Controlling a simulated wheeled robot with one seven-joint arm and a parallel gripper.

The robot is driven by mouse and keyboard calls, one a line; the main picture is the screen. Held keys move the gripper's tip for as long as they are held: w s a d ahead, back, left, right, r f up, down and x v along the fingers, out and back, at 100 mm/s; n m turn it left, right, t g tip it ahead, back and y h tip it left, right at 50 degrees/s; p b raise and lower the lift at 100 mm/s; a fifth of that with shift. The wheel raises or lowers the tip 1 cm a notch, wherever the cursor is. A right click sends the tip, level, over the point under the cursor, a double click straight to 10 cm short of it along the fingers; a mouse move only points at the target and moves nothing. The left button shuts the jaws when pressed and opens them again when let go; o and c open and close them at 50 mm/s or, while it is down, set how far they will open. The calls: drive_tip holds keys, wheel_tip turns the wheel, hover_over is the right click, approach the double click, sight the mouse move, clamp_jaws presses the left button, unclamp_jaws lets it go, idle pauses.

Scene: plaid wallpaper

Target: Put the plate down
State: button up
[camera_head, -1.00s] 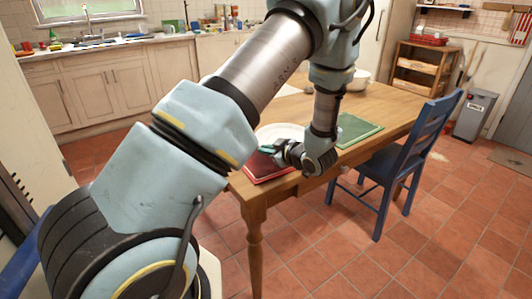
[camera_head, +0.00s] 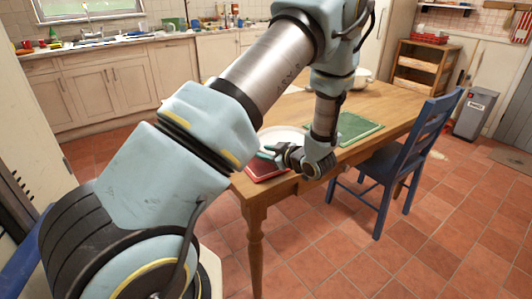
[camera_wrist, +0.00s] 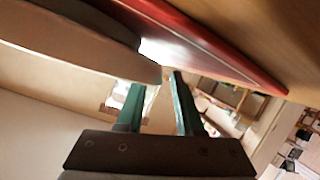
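The white plate (camera_head: 283,136) lies over the red mat (camera_head: 266,170) at the near left end of the table, partly hidden by my arm. In the wrist view its pale edge (camera_wrist: 70,55) runs in from the upper left, close beside the red mat (camera_wrist: 215,52). My gripper (camera_head: 266,153) is at the plate's near edge. In the wrist view my gripper's green fingers (camera_wrist: 158,80) stand apart with a clear gap, and the plate's edge reaches their tips. I cannot tell whether they touch it.
The wooden table (camera_head: 385,105) also bears a green mat (camera_head: 357,127) and a pale bowl (camera_head: 362,77). A blue chair (camera_head: 395,165) stands at its right side. Counters (camera_head: 115,85) line the back wall. Tiled floor in front of the table is clear.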

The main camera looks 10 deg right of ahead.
drive_tip(key=shift+r, duration=0.15)
drive_tip(key=shift+s+d+r, duration=0.1)
drive_tip(key=shift+s+d, duration=0.05)
drive_tip(key=b+v, duration=0.2)
drive_tip(key=v, duration=1)
drive_tip(key=w+h, duration=0.1)
drive_tip(key=w+m+h, duration=0.1)
drive_tip(key=w, duration=0.1)
drive_tip(key=w+a+r+g+h, duration=0.1)
drive_tip(key=w, duration=0.1)
drive_tip(key=shift+w+a+m+p, duration=0.1)
drive_tip(key=shift+w+m+p, duration=0.1)
drive_tip(key=shift+m+p, duration=0.1)
drive_tip(key=s+a+r+m+g+h, duration=0.1)
drive_tip(key=s+a+r+m+g, duration=0.1)
drive_tip(key=s+a+m+g, duration=0.2)
drive_tip(key=s+a+r+m+g+h, duration=0.2)
drive_tip(key=s+a+m+g, duration=0.3)
drive_tip(key=s+a, duration=0.5)
drive_tip(key=a+r, duration=0.1)
drive_tip(key=a, duration=0.8)
drive_tip(key=shift+g+h, duration=0.3)
drive_tip(key=shift+r, duration=0.1)
